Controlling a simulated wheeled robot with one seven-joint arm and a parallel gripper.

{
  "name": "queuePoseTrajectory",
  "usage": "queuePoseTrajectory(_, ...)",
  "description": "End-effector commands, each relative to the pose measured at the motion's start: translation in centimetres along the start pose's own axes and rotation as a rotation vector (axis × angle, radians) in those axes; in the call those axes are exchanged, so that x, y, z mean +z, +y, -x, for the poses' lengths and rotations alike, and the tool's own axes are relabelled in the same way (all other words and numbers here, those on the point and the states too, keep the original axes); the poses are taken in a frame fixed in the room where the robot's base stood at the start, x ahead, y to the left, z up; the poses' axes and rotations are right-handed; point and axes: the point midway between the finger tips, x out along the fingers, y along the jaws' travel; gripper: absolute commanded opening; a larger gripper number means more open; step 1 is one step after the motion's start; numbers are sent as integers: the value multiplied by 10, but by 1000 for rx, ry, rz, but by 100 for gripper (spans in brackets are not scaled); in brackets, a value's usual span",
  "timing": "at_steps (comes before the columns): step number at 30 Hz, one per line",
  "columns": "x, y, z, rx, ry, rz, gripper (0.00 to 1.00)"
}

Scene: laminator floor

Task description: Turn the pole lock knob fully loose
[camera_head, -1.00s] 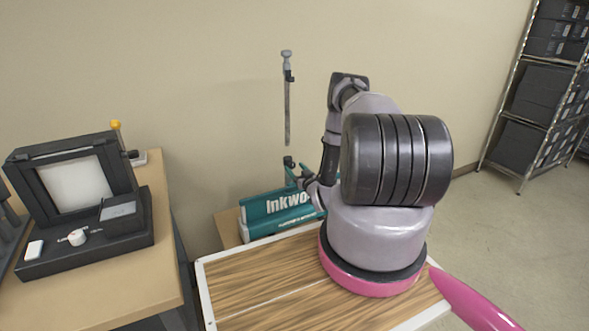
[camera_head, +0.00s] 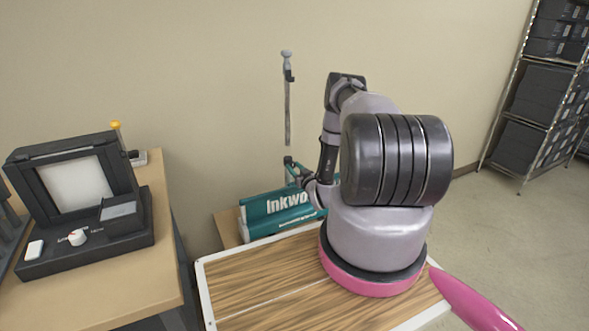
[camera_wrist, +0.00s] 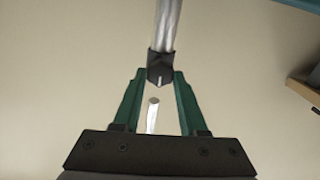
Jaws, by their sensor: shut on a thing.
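My gripper (camera_wrist: 159,80) has two green fingers, and in the wrist view their tips are closed on the dark lock knob (camera_wrist: 160,66). The knob sits at the end of a thick silver pole section (camera_wrist: 167,24), which rises to the top edge of the view. A thinner silver piece (camera_wrist: 152,112) shows between the fingers. In the head view the upright pole (camera_head: 287,112) stands against the wall, with a grey top and a dark clamp on its upper part. My gripper (camera_head: 291,167) is low beside the banner stand, partly hidden by my arm.
A teal banner base marked "Inkwo..." (camera_head: 275,212) lies behind the wood-topped surface (camera_head: 245,285). A black machine with a light panel (camera_head: 75,185) stands on the left table (camera_head: 130,290). A shelf rack (camera_head: 535,110) is at the right. Floor at right is clear.

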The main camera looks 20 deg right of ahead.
Motion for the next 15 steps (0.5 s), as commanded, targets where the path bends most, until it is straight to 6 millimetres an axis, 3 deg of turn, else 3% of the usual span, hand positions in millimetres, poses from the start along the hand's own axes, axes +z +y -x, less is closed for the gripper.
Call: queuePoseTrajectory(15, 1, -2, 0, -1, 0, 408, 0)
